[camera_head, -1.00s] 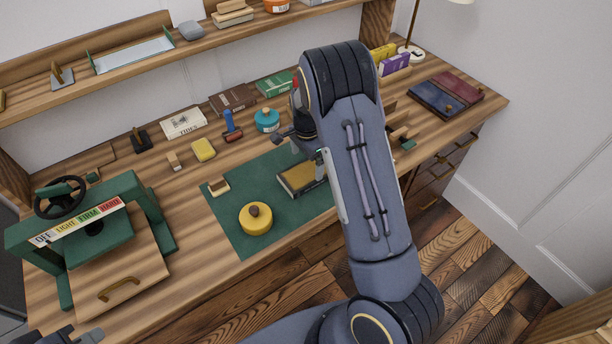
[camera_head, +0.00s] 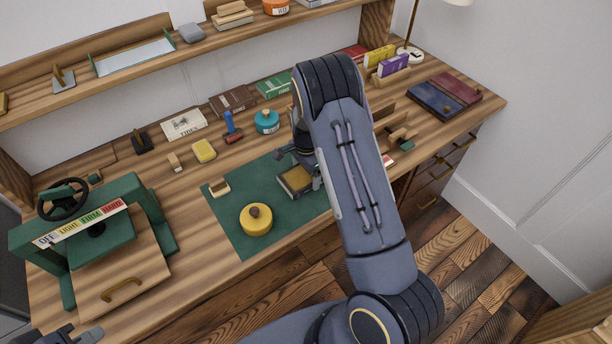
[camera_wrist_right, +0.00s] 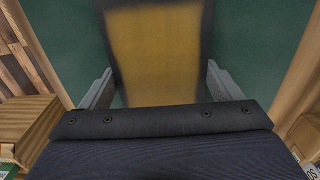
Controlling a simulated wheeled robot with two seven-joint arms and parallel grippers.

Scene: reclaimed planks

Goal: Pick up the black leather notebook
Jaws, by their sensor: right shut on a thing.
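A dark-edged book with an ochre panel on its face (camera_head: 294,181) is on the green mat in the head view; I take it for the notebook. My right gripper (camera_head: 303,166) is down at it, partly hidden by my own forearm. In the right wrist view, the same book (camera_wrist_right: 158,50) lies between the two grey fingers of the right gripper (camera_wrist_right: 162,85), which is shut on it. I cannot tell whether the book is clear of the mat. My left gripper (camera_head: 76,335) shows only in part at the bottom left corner.
A yellow round pot (camera_head: 256,220) stands on the green mat (camera_head: 238,190), left of the book. A green press (camera_head: 90,225) is at the left. A teal bottle (camera_head: 267,121) and boxes stand behind. Dark blue (camera_head: 434,101) and dark red (camera_head: 456,87) books lie at the right.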

